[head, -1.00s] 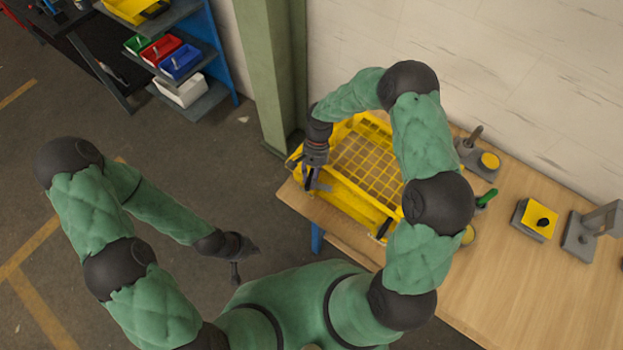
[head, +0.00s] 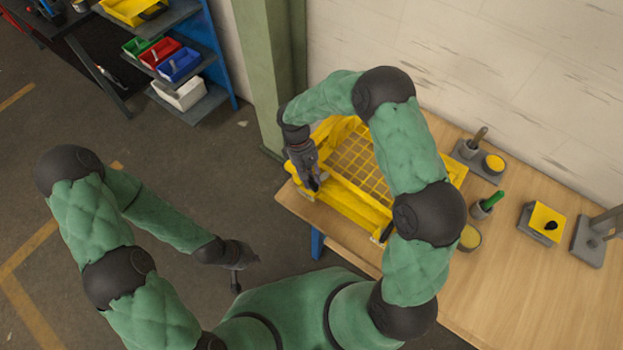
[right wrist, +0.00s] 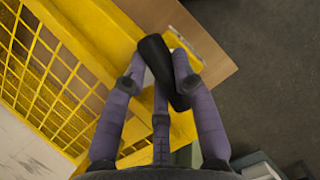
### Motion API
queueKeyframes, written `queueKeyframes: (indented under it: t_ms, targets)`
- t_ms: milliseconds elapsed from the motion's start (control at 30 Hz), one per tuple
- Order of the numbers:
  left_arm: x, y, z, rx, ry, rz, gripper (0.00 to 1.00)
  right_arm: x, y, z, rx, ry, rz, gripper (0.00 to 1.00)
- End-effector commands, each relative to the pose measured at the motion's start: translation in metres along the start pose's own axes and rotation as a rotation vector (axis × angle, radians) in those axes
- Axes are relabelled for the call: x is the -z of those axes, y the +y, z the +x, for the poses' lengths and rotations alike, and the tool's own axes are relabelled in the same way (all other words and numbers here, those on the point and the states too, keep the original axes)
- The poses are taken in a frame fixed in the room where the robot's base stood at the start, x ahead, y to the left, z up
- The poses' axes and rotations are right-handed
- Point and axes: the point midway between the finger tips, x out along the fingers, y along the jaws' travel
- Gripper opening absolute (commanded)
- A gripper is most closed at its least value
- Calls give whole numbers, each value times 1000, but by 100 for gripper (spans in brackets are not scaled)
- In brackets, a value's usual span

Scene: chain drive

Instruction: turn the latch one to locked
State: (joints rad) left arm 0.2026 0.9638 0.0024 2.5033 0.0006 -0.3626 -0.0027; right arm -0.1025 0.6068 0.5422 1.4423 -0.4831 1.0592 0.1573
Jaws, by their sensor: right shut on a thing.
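The yellow guard (head: 376,215) with a mesh panel lies on the bench. In the right wrist view its yellow frame (right wrist: 84,35) fills the left side. A black latch handle (right wrist: 157,58) stands at its edge. My right gripper (right wrist: 162,62) is shut on this handle, with fingers on both sides of it. In the head view my right gripper (head: 314,184) is at the guard's left end and mostly hides that latch. A second black latch (head: 382,233) shows at the guard's near right corner. My left gripper (head: 243,268) hangs over the floor, away from the bench; its jaws are too small to read.
A green pillar (head: 268,75) rises behind the guard's left end. My right forearm passes above the guard.

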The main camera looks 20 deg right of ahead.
Motion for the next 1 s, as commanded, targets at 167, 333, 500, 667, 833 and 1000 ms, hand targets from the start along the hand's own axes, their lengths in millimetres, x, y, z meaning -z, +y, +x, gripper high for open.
queueKeyframes:
  t_ms: [167, 333, 500, 667, 833, 1000]
  targets:
    - [0, -1, 4, 0, 0, 0, 0, 2, 0, -1, -51, 3, -123, 0]
    - [0, -2, 6, 0, 0, 0, 0, 2, 0, -1, -87, 3, -209, 0]
    - [0, -2, 7, 0, 0, 0, 0, 2, 0, -1, -109, 2, -263, 0]
    - [0, -2, 7, 0, 0, 0, 0, 2, 0, -1, -119, 3, -286, 0]
    - [0, -3, 7, 0, 0, 0, 0, 2, 0, -1, -123, 3, -294, 0]
    - [0, -2, 7, 0, 0, 0, 0, 2, 0, -1, -123, 2, -295, 0]
